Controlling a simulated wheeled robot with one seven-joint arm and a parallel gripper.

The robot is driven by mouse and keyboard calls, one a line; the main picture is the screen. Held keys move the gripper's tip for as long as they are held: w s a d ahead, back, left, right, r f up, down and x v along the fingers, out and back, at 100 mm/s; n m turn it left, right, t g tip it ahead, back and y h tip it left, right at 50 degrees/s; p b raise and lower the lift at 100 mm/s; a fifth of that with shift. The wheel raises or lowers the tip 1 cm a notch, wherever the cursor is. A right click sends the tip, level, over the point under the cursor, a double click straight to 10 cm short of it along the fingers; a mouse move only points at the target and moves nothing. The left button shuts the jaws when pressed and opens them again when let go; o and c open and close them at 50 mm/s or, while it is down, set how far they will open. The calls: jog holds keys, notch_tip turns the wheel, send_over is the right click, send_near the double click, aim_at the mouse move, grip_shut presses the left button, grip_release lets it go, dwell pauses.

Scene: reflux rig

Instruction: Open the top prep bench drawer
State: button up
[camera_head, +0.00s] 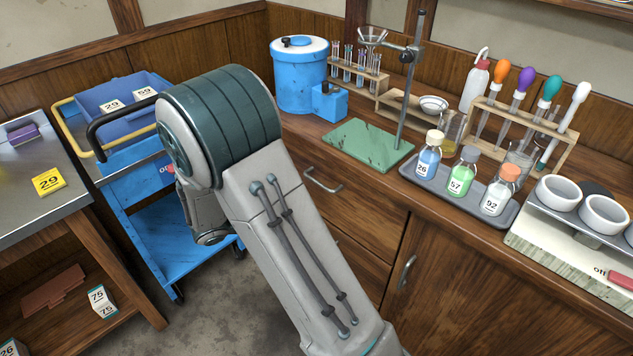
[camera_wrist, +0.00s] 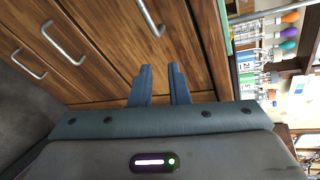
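The wooden prep bench has a top drawer (camera_head: 350,191) with a metal bar handle (camera_head: 323,181), and its front looks flush with the bench. In the wrist view the picture is turned sideways, with the bench top to the right. The top drawer's handle (camera_wrist: 151,17) shows there at the upper middle. My gripper (camera_wrist: 161,70) points at the wooden drawer fronts, its two blue fingers apart with nothing between them. The handle lies beyond the fingertips, apart from them. In the head view my forearm hides the gripper and part of the drawer fronts.
Lower drawer handles (camera_wrist: 62,42) show left in the wrist view. A cupboard door handle (camera_head: 406,271) is right of the drawers. A blue cart (camera_head: 165,235) stands left of my arm.

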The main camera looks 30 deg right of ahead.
aim_at(317, 184)
jog(key=w+a+f+n+t, duration=0.2)
jog(key=w+n+t, duration=0.1)
jog(key=w+n, duration=0.15)
jog(key=shift+n+h, duration=0.4)
jog(key=shift+n, duration=0.05)
jog(key=x, duration=0.4)
jog(key=b+x, duration=0.1)
jog(key=x, duration=0.4)
jog(key=s+x, duration=0.1)
jog(key=x, duration=0.3)
jog(key=shift+d+b, duration=0.35)
grip_shut()
